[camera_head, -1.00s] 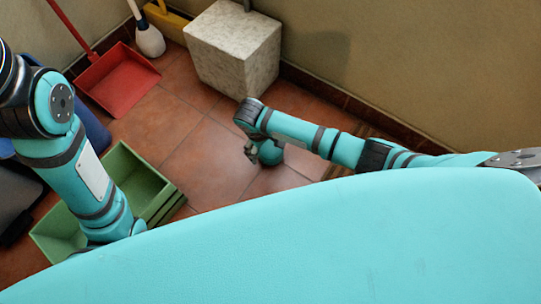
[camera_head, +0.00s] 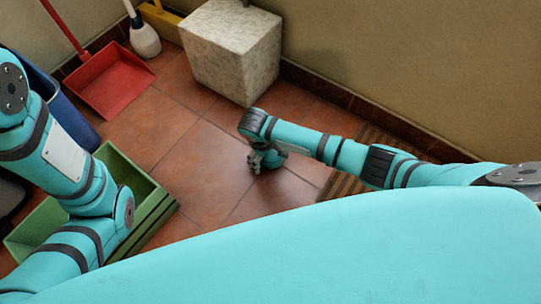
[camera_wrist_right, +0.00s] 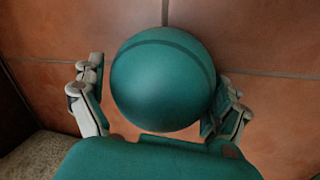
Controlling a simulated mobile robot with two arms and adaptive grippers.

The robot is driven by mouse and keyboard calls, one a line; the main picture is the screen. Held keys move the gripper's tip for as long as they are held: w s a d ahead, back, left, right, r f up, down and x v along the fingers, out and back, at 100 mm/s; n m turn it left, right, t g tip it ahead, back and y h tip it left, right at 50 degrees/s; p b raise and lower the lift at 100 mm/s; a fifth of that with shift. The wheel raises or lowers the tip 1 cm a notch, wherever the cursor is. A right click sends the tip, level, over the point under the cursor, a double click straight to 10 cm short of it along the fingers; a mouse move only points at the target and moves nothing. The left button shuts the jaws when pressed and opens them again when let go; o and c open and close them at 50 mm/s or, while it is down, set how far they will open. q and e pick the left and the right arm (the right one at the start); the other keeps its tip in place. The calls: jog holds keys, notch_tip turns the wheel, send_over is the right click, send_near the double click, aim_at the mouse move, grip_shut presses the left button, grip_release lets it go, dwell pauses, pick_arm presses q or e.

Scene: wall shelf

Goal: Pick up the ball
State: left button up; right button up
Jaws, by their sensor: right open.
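In the right wrist view, a smooth teal ball (camera_wrist_right: 163,78) with a darker band near its top sits on the floor tiles between the two fingers of my right gripper (camera_wrist_right: 161,86). The gripper is open. A gap shows between the left finger and the ball; the right finger is very close to it, and I cannot tell whether they touch. In the head view, my right gripper (camera_head: 257,162) hangs low over the tiles; the ball is hard to tell from my teal hand there. My left arm shows at the left, but its gripper is out of view.
A green crate (camera_head: 158,214) stands at the left beside my left arm. A red dustpan (camera_head: 108,82), a white brush (camera_head: 145,38) and a pale stone block (camera_head: 232,55) stand at the back. A striped mat (camera_head: 338,186) lies right of the gripper. Tiles around the gripper are clear.

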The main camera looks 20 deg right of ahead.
jog(key=c, duration=1.1)
